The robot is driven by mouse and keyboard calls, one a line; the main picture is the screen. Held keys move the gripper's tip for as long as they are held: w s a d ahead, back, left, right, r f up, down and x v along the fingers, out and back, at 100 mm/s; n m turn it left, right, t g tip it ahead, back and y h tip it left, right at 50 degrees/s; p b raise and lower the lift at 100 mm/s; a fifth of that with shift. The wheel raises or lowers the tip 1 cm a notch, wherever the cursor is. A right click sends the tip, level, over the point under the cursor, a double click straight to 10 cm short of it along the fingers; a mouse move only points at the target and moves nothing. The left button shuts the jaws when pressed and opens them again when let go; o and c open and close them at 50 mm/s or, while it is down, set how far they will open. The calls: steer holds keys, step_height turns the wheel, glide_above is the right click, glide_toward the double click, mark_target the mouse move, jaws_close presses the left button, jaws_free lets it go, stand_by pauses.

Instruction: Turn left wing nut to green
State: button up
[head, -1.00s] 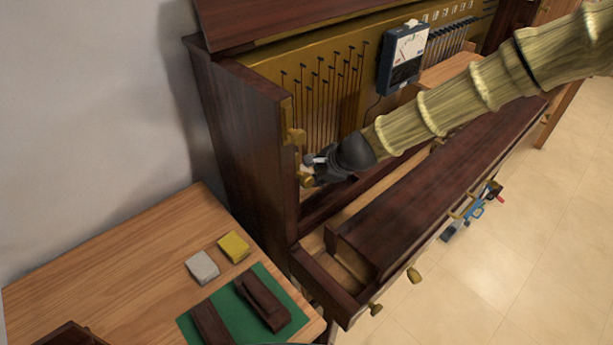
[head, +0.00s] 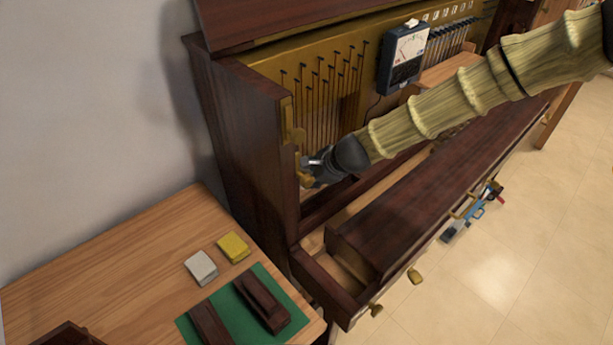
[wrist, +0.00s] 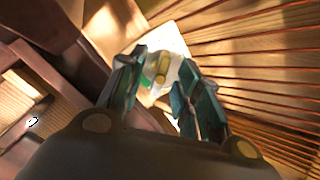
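My gripper (head: 313,165) is at the left inner side of the piano case, beside a brass wing nut (head: 305,178). In the wrist view my gripper's two fingers (wrist: 161,64) stand apart, on either side of a small brass piece (wrist: 163,63) that looks like the wing nut. A pale plate (wrist: 160,40) with a green patch (wrist: 150,75) shows behind and beside it. I cannot tell whether the fingers touch the nut or which way its wings point against the green. In the head view my gripper hides part of that area.
A brass bracket (head: 291,128) is just above my gripper on the case edge. Thin rods (head: 325,105) and a meter (head: 404,52) stand to the right. An open drawer-like front (head: 400,220) lies below. A wooden table (head: 100,255) with blocks and a green mat is at lower left.

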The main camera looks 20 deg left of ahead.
steer(key=shift+x, duration=0.75)
steer(key=shift+s+d+r, duration=0.2)
steer(key=shift+d+r, duration=0.1)
steer(key=shift+r, duration=0.15)
stand_by(0.6)
jaws_close()
